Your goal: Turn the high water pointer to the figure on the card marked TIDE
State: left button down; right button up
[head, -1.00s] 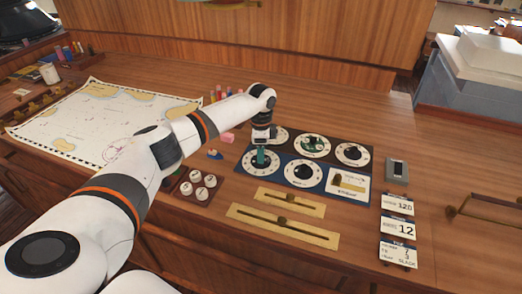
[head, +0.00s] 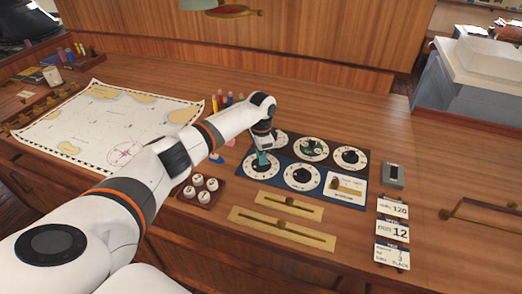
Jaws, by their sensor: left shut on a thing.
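The blue dial panel (head: 318,192) carries a lower-left white dial (head: 247,165) and another white dial (head: 301,174) with a dark knob to its right. My left gripper (head: 262,158) points down over the lower-left dial and is shut on its teal pointer knob. The gripper and knob hide part of this dial's face, and its figures and label are too small to read. The bottom card (head: 392,255) of three at the right has several lines, with what seems to be a 3; its heading is not clearly legible. My right gripper is out of view.
A dark panel with more dials (head: 350,157) lies just behind. Two brass slider plates (head: 283,229) lie in front. A tray of white knobs (head: 198,190) is at the left, near the chart (head: 100,125). A grey switch box (head: 393,175) and cards marked 120 and 12 stand right.

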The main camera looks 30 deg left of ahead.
pick_arm(q)
jog(key=shift+n+p, duration=0.65)
jog(key=shift+n, duration=0.45)
jog(key=c, duration=1.3)
grip_release()
jog(key=shift+o, duration=0.2)
jog(key=shift+r, duration=0.1)
notch_tip(320, 180, up, 12)
jog(key=b, duration=0.2)
